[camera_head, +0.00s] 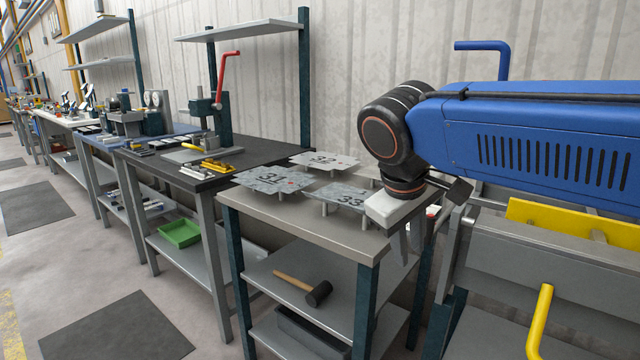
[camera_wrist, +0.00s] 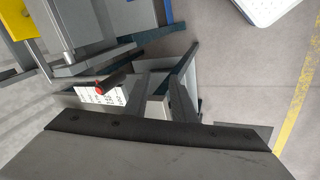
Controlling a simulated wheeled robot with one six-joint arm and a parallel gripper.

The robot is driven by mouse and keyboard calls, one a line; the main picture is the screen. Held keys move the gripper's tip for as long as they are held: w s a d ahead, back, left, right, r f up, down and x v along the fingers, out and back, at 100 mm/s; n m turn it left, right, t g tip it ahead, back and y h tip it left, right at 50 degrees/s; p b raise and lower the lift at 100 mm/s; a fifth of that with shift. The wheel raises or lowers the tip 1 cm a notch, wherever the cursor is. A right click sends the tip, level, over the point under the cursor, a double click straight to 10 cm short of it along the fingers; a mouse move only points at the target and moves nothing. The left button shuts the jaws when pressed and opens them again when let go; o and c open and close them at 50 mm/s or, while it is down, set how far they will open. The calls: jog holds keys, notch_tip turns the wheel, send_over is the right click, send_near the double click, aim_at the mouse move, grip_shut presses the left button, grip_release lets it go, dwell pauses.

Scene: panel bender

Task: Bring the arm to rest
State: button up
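My arm's blue link reaches in from the right in the head view and ends in a black wrist joint with an orange ring. My gripper (camera_head: 411,246) hangs below it, pointing down, at the right front corner of the grey table (camera_head: 300,219). Its two fingers look apart, with nothing visible between them. In the wrist view, the fingers of my gripper (camera_wrist: 165,85) also stand apart, with part of a frame and the floor showing beyond. The dark gripper body covers the bottom of that view. Whether the fingers touch the table edge is unclear.
Plates marked 31 (camera_head: 272,179), 32 (camera_head: 325,160) and 33 (camera_head: 345,198) stand on the table. A mallet (camera_head: 305,287) lies on its shelf. A machine with a yellow panel (camera_head: 570,225) is at right.

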jog(key=s+d+f+m+y, duration=0.1)
jog(key=s+d+f+m, duration=0.2)
jog(key=s+d+f, duration=0.3)
jog(key=s+d+f+m+t+y, duration=0.1)
jog(key=s+d+f+m, duration=0.2)
jog(key=s+d+f, duration=0.4)
notch_tip(320, 180, down, 4)
jog(key=shift+f+y, duration=0.1)
jog(key=shift+y, duration=0.2)
jog(key=shift+s, duration=0.1)
